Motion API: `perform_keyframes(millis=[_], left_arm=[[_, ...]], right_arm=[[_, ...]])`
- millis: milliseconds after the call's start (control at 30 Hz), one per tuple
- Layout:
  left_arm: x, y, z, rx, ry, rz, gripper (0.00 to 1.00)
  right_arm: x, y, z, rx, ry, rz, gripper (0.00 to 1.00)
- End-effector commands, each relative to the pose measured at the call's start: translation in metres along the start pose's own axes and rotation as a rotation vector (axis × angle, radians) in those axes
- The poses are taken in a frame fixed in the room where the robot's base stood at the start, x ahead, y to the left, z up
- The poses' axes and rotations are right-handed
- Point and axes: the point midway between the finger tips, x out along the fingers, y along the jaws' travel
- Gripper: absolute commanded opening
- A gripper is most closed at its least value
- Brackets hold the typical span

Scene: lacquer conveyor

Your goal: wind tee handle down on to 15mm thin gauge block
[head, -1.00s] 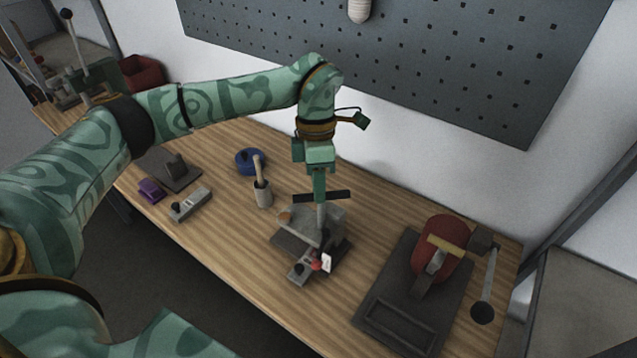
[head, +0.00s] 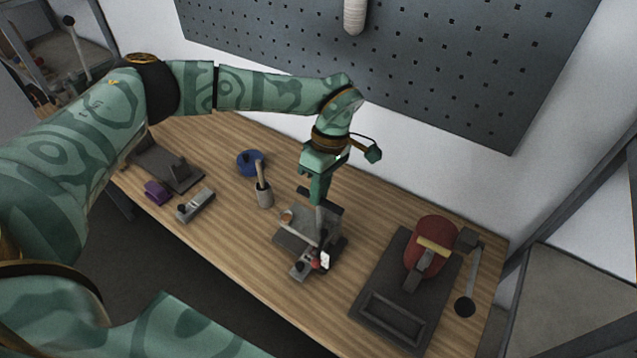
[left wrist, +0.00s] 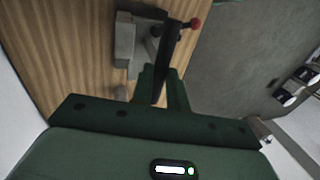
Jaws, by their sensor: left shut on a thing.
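The tee handle (head: 335,208) is a dark cross bar on top of a grey upright screw, above a small grey clamping fixture (head: 291,241) on the bench. My left gripper (head: 318,199) reaches down from above and is shut on the tee handle near its middle. In the left wrist view the dark bar (left wrist: 171,42) runs up from between the fingers (left wrist: 164,85). A red ball knob (head: 315,264) and a small white tag (head: 325,259) sit at the fixture's front. I cannot clearly pick out the thin gauge block. My right gripper is not in view.
A red machine with a lever (head: 430,245) stands on a dark plate to the right. Pegboard is behind.

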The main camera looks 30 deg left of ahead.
Motion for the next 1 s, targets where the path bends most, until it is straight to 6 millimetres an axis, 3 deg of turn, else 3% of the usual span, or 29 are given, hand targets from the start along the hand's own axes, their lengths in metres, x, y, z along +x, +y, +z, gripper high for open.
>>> perform_keyframes(millis=[400, 967, 1000], left_arm=[[-0.0026, 0.0016, 0.0014, 0.181, 0.049, 0.005, 0.0], [-0.0021, 0.0019, 0.0017, 0.206, 0.055, 0.005, 0.0], [-0.0021, 0.0019, 0.0017, 0.206, 0.055, 0.005, 0.27]], right_arm=[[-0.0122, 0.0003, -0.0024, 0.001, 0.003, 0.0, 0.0], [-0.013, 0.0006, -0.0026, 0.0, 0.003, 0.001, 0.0], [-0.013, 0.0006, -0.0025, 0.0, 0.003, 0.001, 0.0]])
